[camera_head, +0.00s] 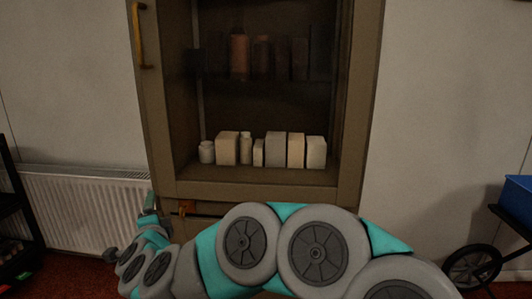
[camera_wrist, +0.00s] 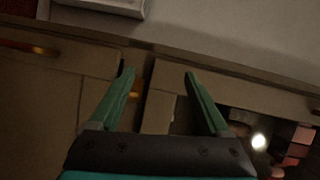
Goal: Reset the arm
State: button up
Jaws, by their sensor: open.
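My gripper (camera_wrist: 159,74) is open in the wrist view. Its two green fingers are spread apart with nothing between them. Tan cabinet panels and a small orange handle (camera_wrist: 134,91) show behind the fingers; I cannot tell how far away they are. In the head view my grey and teal arm stretches across the bottom, low in front of the cabinet (camera_head: 262,192), toward the left. The fingers are hard to make out there.
The cabinet's open shelves hold pale boxes (camera_head: 275,149) and jars below, and dark reddish items (camera_head: 239,56) above. A white radiator (camera_head: 85,205) stands at left. A black rack (camera_head: 15,215) is at far left. A blue bin (camera_head: 517,205) on a wheeled cart is at far right.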

jog(key=s+d+f+n+g+h, duration=0.2)
jog(key=s+d+f+n+g, duration=0.2)
jog(key=s+d, duration=0.8)
jog(key=s+d+f+n+g+h, duration=0.2)
jog(key=s+d+f+n+g, duration=0.2)
jog(key=s+d+g, duration=0.3)
jog(key=s+d+f+n+g+h, duration=0.1)
jog(key=s+d+f+n+g, duration=0.3)
jog(key=s+d, duration=1.4)
jog(key=d+f+g, duration=0.1)
jog(key=d+g, duration=0.1)
jog(key=d, duration=0.3)
jog(key=shift+d+f+n+g+h, duration=0.2)
jog(key=shift+d+n+g+h, duration=0.1)
jog(key=shift+d+n+h, duration=0.1)
